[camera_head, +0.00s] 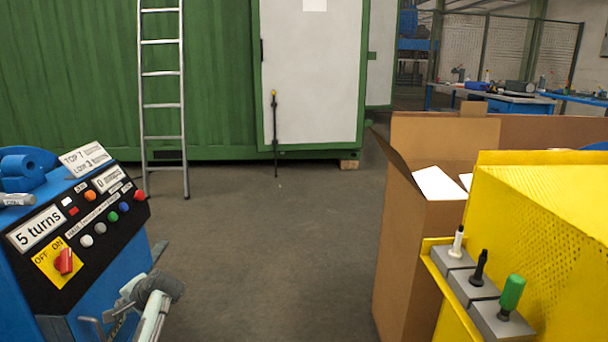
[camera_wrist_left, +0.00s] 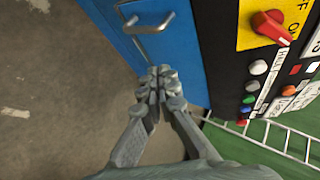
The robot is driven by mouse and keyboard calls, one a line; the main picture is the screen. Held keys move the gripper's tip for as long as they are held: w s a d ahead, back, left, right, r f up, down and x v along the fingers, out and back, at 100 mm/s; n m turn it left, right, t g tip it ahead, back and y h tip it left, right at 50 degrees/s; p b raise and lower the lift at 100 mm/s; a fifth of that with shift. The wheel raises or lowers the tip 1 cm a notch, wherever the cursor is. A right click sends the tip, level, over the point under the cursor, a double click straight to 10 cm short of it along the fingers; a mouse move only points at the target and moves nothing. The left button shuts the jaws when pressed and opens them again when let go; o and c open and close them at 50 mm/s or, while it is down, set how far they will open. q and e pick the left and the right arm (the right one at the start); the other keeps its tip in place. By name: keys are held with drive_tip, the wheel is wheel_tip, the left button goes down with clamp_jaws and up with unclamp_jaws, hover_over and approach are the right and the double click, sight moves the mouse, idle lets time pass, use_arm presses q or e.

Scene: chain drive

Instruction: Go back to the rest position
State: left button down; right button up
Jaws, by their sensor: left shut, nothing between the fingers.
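My left gripper (camera_head: 150,292) shows at the lower left of the head view, just right of the blue machine (camera_head: 95,300). In the left wrist view its two fingers (camera_wrist_left: 158,82) are together with nothing between them. They are in front of the blue panel, near a metal handle (camera_wrist_left: 148,22). I cannot tell whether they touch the panel. My right gripper is not in view.
The machine's sloped black panel has a red switch (camera_head: 64,261) and several buttons. A yellow machine (camera_head: 540,220) with levers and an open cardboard box (camera_head: 415,250) stand at right. A ladder (camera_head: 162,105) leans on the green container (camera_head: 215,70). The middle floor is clear.

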use_arm(q)
drive_tip(key=s+d+f+h, duration=0.2)
drive_tip(key=s+d+f, duration=0.3)
drive_tip(key=s+f, duration=0.4)
drive_tip(key=s+d+f+h, duration=0.3)
drive_tip(key=s+d+f, duration=0.3)
drive_tip(key=s+f, duration=0.25)
drive_tip(key=s+d+f+h, duration=0.1)
drive_tip(key=s+d+f, duration=0.1)
drive_tip(key=s+d, duration=0.3)
drive_tip(key=s+d+f+n+g+h, duration=0.1)
drive_tip(key=s+d, duration=0.4)
drive_tip(key=s, duration=0.5)
wheel_tip(320, 180, down, 3)
drive_tip(key=shift+r+n+h, duration=0.15)
drive_tip(key=shift+n+h, duration=0.15)
drive_tip(key=shift+h, duration=0.5)
drive_tip(key=shift+s, duration=0.1)
